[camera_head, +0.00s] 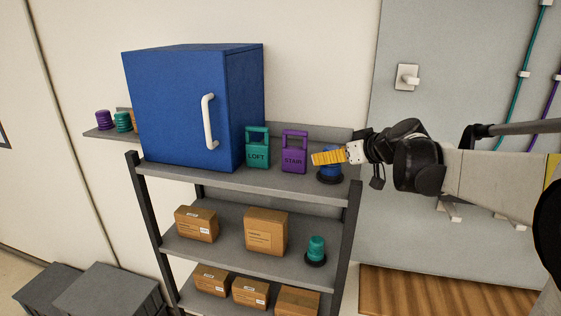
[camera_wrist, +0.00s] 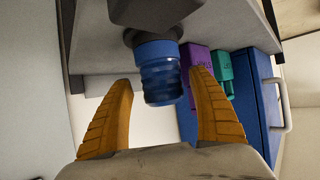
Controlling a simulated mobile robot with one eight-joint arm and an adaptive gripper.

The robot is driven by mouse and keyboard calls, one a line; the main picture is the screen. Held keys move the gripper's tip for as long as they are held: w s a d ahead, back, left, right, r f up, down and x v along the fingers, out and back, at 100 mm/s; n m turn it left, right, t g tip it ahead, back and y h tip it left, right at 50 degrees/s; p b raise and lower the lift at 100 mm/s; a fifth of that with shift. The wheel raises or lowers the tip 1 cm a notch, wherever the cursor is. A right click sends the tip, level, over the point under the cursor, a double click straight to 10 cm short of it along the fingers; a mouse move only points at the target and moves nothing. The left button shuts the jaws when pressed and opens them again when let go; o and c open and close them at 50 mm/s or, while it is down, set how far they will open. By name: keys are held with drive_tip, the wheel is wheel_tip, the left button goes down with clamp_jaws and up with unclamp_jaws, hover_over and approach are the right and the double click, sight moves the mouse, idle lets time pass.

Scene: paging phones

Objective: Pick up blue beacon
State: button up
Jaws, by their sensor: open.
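The blue beacon (camera_head: 330,173) stands on its dark base at the right end of the upper shelf, right of the purple STAIR block. My gripper (camera_head: 326,158) is in front of it and hides part of it in the head view. In the wrist view the blue beacon (camera_wrist: 160,76) shows between the two yellow fingers of my gripper (camera_wrist: 162,105), nearer their tips. The fingers are open, with a visible gap on the left side; the beacon is close to the right finger. I cannot tell whether that finger touches it.
A purple STAIR block (camera_head: 294,154), a teal LOFT block (camera_head: 257,150) and a blue cabinet (camera_head: 180,110) stand left on the shelf (camera_head: 225,180). A teal beacon (camera_head: 316,248) and cardboard boxes (camera_head: 265,231) sit below. The wall with a switch (camera_head: 407,77) is right.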

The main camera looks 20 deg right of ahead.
drive_tip(key=shift+s+a, duration=0.15)
drive_tip(key=shift+a, duration=0.05)
drive_tip(key=c, duration=1.5)
drive_tip(key=shift+r, duration=0.1)
drive_tip(key=shift+c, duration=0.2)
